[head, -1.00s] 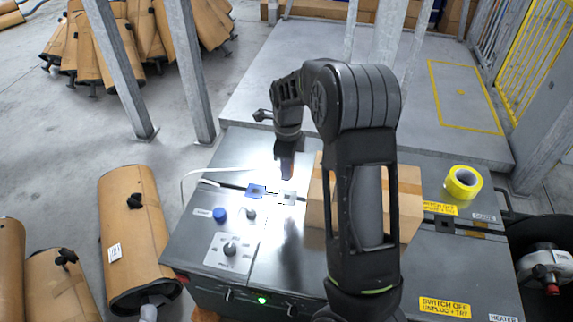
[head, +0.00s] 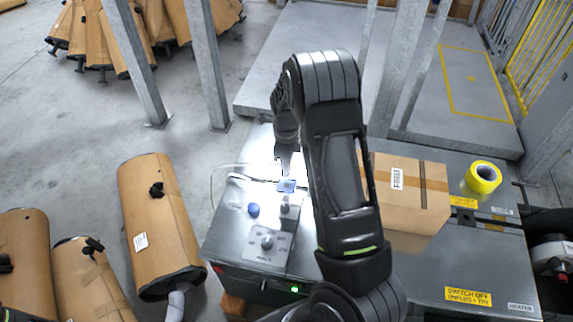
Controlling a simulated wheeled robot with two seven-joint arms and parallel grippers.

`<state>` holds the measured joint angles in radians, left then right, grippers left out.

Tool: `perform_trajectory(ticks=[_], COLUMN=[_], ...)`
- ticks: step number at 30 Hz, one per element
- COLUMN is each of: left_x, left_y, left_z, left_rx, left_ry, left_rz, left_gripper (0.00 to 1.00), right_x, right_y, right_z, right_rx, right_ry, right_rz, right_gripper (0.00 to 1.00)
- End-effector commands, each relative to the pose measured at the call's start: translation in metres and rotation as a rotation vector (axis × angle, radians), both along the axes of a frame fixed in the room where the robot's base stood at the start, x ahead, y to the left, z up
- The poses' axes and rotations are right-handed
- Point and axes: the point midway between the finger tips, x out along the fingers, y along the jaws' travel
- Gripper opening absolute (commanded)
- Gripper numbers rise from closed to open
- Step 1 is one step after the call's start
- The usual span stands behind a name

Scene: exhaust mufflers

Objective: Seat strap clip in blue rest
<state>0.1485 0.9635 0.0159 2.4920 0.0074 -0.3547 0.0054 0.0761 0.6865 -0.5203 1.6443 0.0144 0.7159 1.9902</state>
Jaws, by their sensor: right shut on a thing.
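The blue rest (head: 287,186) is a small blue piece on the grey metal bench top, just behind the control panel. My right gripper (head: 286,167) points down at its back edge, in strong glare. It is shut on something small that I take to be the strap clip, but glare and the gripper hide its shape. I cannot tell whether the clip touches the rest. A thin white strap (head: 228,166) loops from the bench's left edge toward the gripper. My left gripper is out of view.
A cardboard box (head: 425,205) and a yellow tape roll (head: 483,177) stand right of my arm. Wrapped mufflers (head: 158,220) lie on the floor at left.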

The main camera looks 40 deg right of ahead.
Motion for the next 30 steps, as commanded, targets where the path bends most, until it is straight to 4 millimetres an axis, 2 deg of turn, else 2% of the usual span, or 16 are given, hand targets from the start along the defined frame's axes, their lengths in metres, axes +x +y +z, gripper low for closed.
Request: perform_trajectory(ticks=[8, 21, 30], left_x=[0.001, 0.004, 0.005], left_y=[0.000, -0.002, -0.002], left_z=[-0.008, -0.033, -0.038], left_rx=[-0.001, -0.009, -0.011], left_ry=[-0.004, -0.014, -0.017], left_rz=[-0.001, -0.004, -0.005], left_gripper=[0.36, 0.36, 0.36], right_x=[0.000, 0.000, 0.000], right_y=[0.000, 0.000, 0.000], right_z=[-0.011, -0.048, -0.058], right_rx=[0.001, -0.001, -0.001], right_ry=[0.001, 0.001, -0.001], right_rz=[0.000, 0.000, 0.000], right_gripper=[0.00, 0.00, 0.00])
